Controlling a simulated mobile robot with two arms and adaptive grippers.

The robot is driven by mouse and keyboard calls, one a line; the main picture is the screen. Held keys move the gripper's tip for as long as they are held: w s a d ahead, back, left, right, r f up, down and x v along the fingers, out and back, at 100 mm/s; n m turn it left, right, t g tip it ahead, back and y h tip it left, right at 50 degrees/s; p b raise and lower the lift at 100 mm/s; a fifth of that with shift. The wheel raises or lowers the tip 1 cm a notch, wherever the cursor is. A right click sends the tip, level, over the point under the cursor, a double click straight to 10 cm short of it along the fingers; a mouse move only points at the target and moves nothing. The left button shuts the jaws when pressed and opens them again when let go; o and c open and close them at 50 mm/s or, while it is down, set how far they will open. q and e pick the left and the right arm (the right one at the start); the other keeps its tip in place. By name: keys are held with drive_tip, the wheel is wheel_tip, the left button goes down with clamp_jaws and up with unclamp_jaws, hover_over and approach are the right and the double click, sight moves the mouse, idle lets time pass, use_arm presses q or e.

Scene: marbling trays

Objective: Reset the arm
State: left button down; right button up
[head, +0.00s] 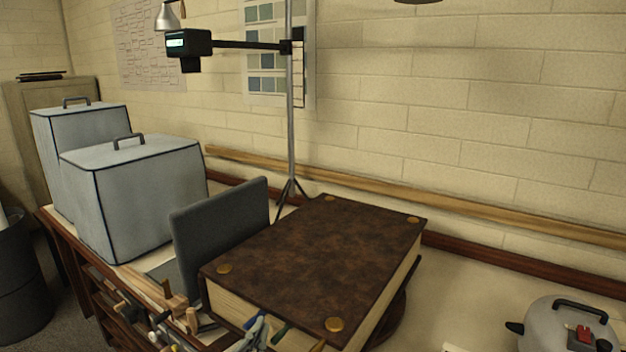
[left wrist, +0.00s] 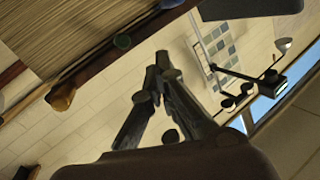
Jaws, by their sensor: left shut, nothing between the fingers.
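My left gripper (left wrist: 160,70) shows in the left wrist view, its dark fingers meeting at the tips. It is shut with nothing between the fingers. It appears clear of any surface, with the pale block wall behind it. In the head view I cannot clearly make out either gripper. My right gripper shows in neither view.
A large brown book (head: 315,260) with brass studs lies on the table. A dark grey panel (head: 225,235), two pale lidded boxes (head: 140,200) and a thin stand (head: 290,110) are nearby. A grey lidded pot (head: 568,325) is at lower right. Several tool handles crowd the front edge.

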use_arm(q)
drive_tip(key=s+a+f+n+g+y, duration=0.1)
drive_tip(key=s+a+f+g, duration=0.3)
drive_tip(key=s+f, duration=0.25)
drive_tip(key=s+a+f+n+g+y, duration=0.25)
drive_tip(key=s+a+f, duration=0.2)
drive_tip(key=f, duration=0.35)
drive_tip(key=s+a+f+g, duration=0.1)
drive_tip(key=s+f+g, duration=0.25)
drive_tip(key=s, duration=0.55)
drive_tip(key=s+a+f+g, duration=0.1)
drive_tip(key=s+f+g, duration=0.25)
drive_tip(key=s, duration=0.45)
wheel_tip(320, 180, down, 27)
drive_tip(key=s+g, duration=0.2)
drive_tip(key=s+a+f, duration=0.3)
drive_tip(key=s+f, duration=1.2)
drive_tip(key=s, duration=0.1)
drive_tip(key=shift+s+m+g+h, duration=0.2)
drive_tip(key=shift+m+g+h, duration=0.15)
drive_tip(key=shift+m+g, duration=0.1)
